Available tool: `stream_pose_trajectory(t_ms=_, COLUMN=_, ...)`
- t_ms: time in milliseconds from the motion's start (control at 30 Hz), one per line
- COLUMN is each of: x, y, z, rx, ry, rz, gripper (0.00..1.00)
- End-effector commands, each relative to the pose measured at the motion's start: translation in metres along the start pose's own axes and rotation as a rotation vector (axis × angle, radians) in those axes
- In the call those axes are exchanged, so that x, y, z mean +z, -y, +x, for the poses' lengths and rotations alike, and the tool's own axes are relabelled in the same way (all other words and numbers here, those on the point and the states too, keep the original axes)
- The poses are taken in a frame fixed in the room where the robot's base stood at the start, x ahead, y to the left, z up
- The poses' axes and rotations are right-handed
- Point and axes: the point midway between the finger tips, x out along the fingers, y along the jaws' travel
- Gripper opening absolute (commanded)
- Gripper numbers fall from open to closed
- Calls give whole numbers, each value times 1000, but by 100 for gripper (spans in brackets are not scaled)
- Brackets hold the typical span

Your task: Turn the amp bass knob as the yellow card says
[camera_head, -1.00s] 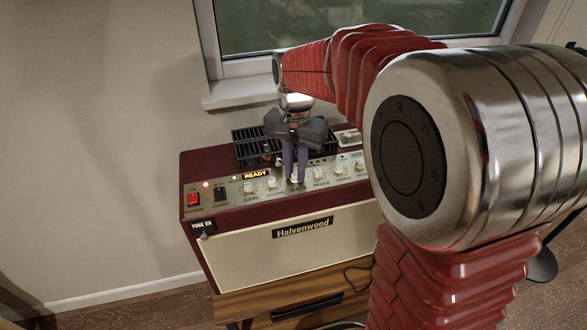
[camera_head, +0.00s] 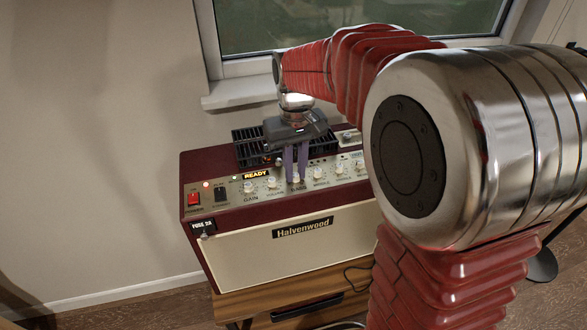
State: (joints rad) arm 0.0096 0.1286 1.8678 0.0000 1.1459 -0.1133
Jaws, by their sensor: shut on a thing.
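The maroon and cream Halvenwood amp (camera_head: 300,245) stands below the window. Its sloped panel carries a row of white knobs. My gripper (camera_head: 296,178) points down at the panel, its two purple-grey fingers shut on the bass knob, which they mostly hide. The label under it is partly readable as bass. The gain knob (camera_head: 248,187) and volume knob (camera_head: 271,183) are to the left, and the middle knob (camera_head: 318,173) is just to the right. The bass knob's pointer cannot be seen. No yellow card can be made out.
A red power switch (camera_head: 194,199), a dark standby switch (camera_head: 221,194) and a lit READY sign (camera_head: 256,175) are at the panel's left. A black grille (camera_head: 250,148) is behind the gripper. The amp rests on a wooden cabinet (camera_head: 250,304). My arm hides the amp's right end.

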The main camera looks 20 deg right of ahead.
Motion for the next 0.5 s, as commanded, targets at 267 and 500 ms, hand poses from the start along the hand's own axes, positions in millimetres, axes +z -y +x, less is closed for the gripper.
stream_pose_trajectory(t_ms=267, x=-1, y=0, z=0, rx=0, ry=-4, rz=-129, gripper=0)
stream_pose_trajectory(t_ms=500, x=-1, y=0, z=0, rx=0, ry=-5, rz=-160, gripper=0)
